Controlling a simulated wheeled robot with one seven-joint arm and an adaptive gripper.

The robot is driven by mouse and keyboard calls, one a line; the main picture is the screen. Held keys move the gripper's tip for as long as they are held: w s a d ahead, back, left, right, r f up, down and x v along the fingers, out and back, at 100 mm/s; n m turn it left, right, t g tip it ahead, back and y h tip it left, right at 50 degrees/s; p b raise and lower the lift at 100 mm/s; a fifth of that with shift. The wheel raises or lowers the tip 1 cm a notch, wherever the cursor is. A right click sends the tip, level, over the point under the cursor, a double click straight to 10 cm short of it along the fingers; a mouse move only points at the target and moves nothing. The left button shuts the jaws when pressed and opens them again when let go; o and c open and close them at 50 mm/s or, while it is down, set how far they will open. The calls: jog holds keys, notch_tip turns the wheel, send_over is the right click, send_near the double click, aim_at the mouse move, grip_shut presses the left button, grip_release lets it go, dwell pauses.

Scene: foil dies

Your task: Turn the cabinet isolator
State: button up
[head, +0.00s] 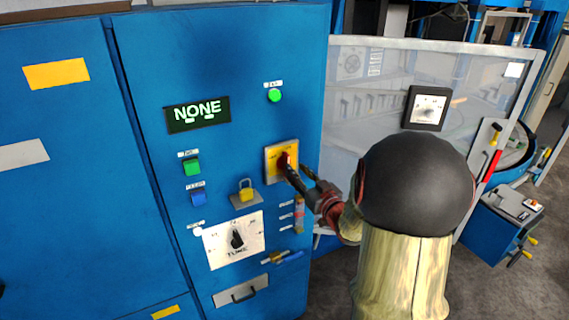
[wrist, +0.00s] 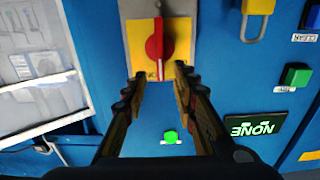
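The cabinet isolator is a red rotary handle (wrist: 155,45) on a yellow plate (wrist: 137,42), on the blue cabinet front. In the wrist view the handle lies nearly along the picture's vertical, with a pale line at its lower end. In the head view the red handle (head: 284,160) is partly hidden by my gripper (head: 296,172). In the wrist view my gripper (wrist: 155,78) is open, its fingers spread to either side of the handle's lower end. A gap shows between each finger and the handle; I cannot tell the depth between them.
On the cabinet are a display reading NONE (head: 198,114), a green button (head: 274,95), another green button (head: 192,167), a blue button (head: 198,198), a yellow padlock (head: 245,190) and a TUNE panel (head: 234,240). A clear-windowed guard door (head: 375,110) stands to the right.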

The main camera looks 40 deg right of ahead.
aim_at(289, 162)
jog(key=p+x, duration=0.1)
jog(key=x, duration=0.6)
jog(key=shift+w, duration=0.2)
jog(key=shift+c, duration=0.3)
grip_shut()
